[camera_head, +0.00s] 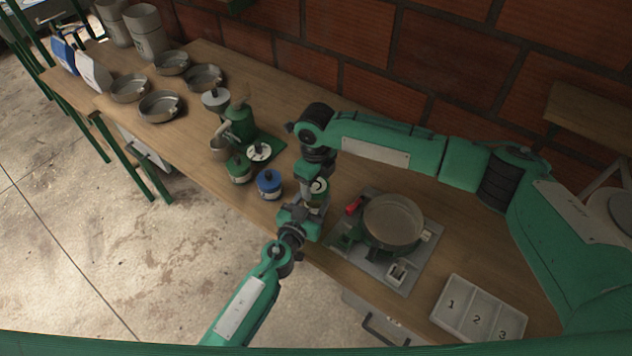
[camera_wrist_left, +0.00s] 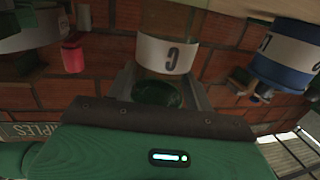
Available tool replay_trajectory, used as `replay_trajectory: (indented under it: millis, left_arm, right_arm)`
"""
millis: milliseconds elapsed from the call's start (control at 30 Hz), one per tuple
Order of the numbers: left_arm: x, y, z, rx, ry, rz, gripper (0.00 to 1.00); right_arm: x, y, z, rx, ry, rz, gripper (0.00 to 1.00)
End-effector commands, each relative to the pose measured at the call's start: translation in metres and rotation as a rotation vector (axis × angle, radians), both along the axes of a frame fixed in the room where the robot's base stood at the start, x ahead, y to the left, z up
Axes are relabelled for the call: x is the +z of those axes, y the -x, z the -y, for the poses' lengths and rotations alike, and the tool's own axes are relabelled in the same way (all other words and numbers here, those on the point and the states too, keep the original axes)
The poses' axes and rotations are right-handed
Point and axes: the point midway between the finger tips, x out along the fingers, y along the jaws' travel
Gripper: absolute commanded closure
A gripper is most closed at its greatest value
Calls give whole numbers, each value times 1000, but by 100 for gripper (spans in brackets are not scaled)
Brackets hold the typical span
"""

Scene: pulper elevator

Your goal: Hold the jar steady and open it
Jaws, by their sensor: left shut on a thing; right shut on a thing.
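The jar (camera_head: 319,198) stands near the front edge of the wooden bench, mostly hidden between my two grippers. In the left wrist view the jar (camera_wrist_left: 168,52) has a white label with a dark letter and sits between the gripper's fingers. My left gripper (camera_head: 309,207) comes from the front and is shut on the jar's body; its fingers also show in the left wrist view (camera_wrist_left: 160,92). My right gripper (camera_head: 317,181) points down from above and is shut at the top of the jar. The lid is largely covered, so I cannot tell whether it has turned.
A blue jar (camera_head: 269,184) and a green jar (camera_head: 239,168) stand just left of my grippers. A green pulper (camera_head: 240,125) is behind them. A device with a round pan (camera_head: 393,222) is close on the right, with a numbered tray (camera_head: 478,308) beyond. Several metal pans stand far left.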

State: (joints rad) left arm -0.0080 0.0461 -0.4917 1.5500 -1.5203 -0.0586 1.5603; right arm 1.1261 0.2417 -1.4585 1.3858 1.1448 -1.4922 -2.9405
Motion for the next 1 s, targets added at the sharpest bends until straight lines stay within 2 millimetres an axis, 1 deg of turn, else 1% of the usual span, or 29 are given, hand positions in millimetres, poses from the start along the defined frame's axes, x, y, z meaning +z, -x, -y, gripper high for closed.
replay_trajectory:
  millis: [400, 800, 867, 1000]
  left_arm:
    - [0, 0, 0, 0, 0, 0, 100]
    - [0, 0, 0, 0, 0, 0, 100]
    - [0, 0, 0, 0, 0, 0, 100]
    - [0, 0, 0, 0, 0, 0, 100]
  right_arm:
    - [15, 0, 0, 1, 1, 1, 66]
    - [17, 0, 0, 0, 1, 1, 66]
    - [21, 0, 0, 0, 0, 1, 66]
    - [37, 0, 0, 0, -1, 2, 66]
